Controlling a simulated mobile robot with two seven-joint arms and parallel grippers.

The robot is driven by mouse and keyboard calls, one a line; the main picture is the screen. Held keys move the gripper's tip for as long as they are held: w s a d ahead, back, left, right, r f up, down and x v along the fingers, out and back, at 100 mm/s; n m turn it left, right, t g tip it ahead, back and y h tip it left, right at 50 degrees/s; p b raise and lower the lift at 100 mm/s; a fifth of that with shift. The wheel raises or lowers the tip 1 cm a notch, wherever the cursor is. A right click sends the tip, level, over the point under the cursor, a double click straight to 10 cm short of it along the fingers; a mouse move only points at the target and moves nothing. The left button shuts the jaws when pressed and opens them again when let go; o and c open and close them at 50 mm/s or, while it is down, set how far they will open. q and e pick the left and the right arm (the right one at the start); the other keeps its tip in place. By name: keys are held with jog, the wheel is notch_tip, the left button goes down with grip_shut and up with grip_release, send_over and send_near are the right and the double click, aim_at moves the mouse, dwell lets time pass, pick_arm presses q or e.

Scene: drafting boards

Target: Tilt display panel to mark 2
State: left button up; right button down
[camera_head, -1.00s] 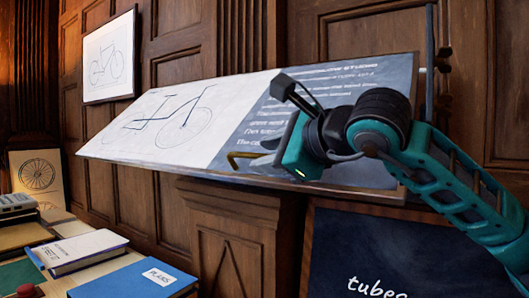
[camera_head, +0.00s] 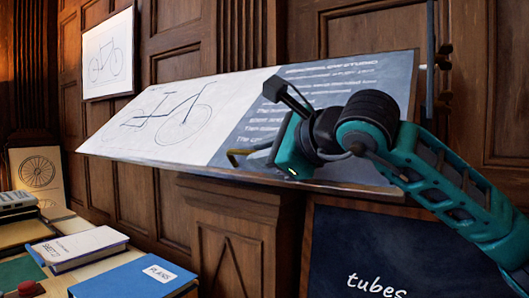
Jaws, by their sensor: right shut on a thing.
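The display panel (camera_head: 225,143) is a wide board with a white bicycle drawing on its left and a dark blue-grey text area on its right. It leans back at a slant in front of the wood wall. A brass-coloured handle (camera_head: 240,153) shows at its lower front edge. My right gripper (camera_head: 270,155), teal and black, is at this handle and shut on it; its fingertips are partly hidden. My right arm covers the panel's lower right part. I cannot make out any tilt marks. My left gripper is not in view.
A dark vertical rod (camera_head: 429,65) stands at the panel's right end. A blue book (camera_head: 120,284) and a white book (camera_head: 78,247) lie on a table at lower left. A chalkboard (camera_head: 345,245) stands below the panel, under my right arm.

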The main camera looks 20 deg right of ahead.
aim_at(273, 184)
jog(key=shift+f, duration=0.1)
jog(key=shift+f+b, duration=0.3)
jog(key=shift+b, duration=0.15)
jog(key=f+b, duration=0.1)
jog(key=w+d+f+b, duration=0.1)
jog(key=d+f+b, duration=0.1)
jog(key=f+b, duration=0.1)
jog(key=shift+w, duration=0.25)
jog(key=shift+w+d+f, duration=0.1)
jog(key=shift+w+f, duration=0.05)
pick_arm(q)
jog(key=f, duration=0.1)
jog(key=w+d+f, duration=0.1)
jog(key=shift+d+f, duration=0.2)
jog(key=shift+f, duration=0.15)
pick_arm(e)
jog(key=c, duration=1.4)
grip_release()
jog(key=shift+c, duration=0.2)
jog(key=shift+o, duration=1.4)
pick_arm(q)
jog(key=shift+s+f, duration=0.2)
